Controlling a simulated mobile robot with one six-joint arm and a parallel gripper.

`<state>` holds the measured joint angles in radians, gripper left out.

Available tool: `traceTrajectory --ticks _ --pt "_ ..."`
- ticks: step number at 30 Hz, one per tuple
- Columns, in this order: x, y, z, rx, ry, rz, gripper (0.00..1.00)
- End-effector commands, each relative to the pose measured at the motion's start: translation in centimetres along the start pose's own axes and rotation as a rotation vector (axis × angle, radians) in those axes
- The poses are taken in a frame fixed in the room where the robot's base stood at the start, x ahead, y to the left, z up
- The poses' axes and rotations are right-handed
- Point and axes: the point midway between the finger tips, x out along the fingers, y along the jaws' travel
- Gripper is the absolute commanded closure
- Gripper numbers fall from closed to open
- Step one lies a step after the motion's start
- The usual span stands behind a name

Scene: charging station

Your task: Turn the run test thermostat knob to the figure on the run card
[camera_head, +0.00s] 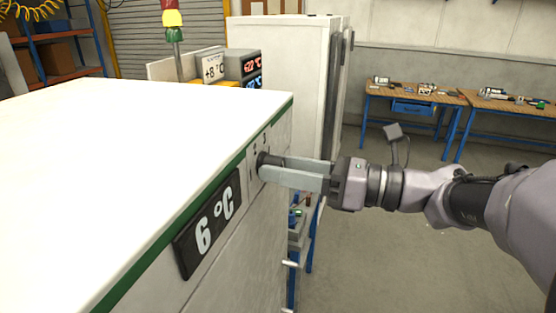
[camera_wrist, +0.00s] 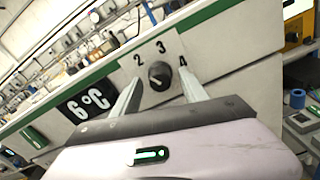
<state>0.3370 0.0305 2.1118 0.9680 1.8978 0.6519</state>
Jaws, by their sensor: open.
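The thermostat knob (camera_wrist: 159,75) is a dark round dial on a pale plate marked 2, 3 and 4. Its pointer setting is too small to read surely. My gripper (camera_wrist: 160,77) is open, with one finger on each side of the knob in the wrist view. In the head view my gripper (camera_head: 264,166) reaches the cabinet front from the right, its fingertips at the knob and mostly hiding it. I cannot tell whether the fingers touch it. The run card (camera_head: 214,67) behind the cabinet reads +8 °C. The cabinet's black display (camera_head: 209,225) reads 6 °C.
The white cabinet top (camera_head: 130,140) with a green edge fills the left. A unit with red and blue digits (camera_head: 246,68) stands by the card. A tall white cabinet (camera_head: 285,90) is behind. Workbenches (camera_head: 415,95) stand at the back right; open floor lies before them.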

Motion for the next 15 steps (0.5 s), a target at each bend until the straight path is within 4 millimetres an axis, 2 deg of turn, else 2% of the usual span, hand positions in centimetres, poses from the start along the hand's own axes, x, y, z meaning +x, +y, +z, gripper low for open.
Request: traceTrajectory --ticks 4,11,15 --pt "0.75 0.02 0.01 0.001 0.000 0.000 0.48" --pt "0.79 0.02 0.01 0.001 0.000 0.000 0.48" --pt "0.78 0.02 0.01 0.000 0.000 0.000 0.76"
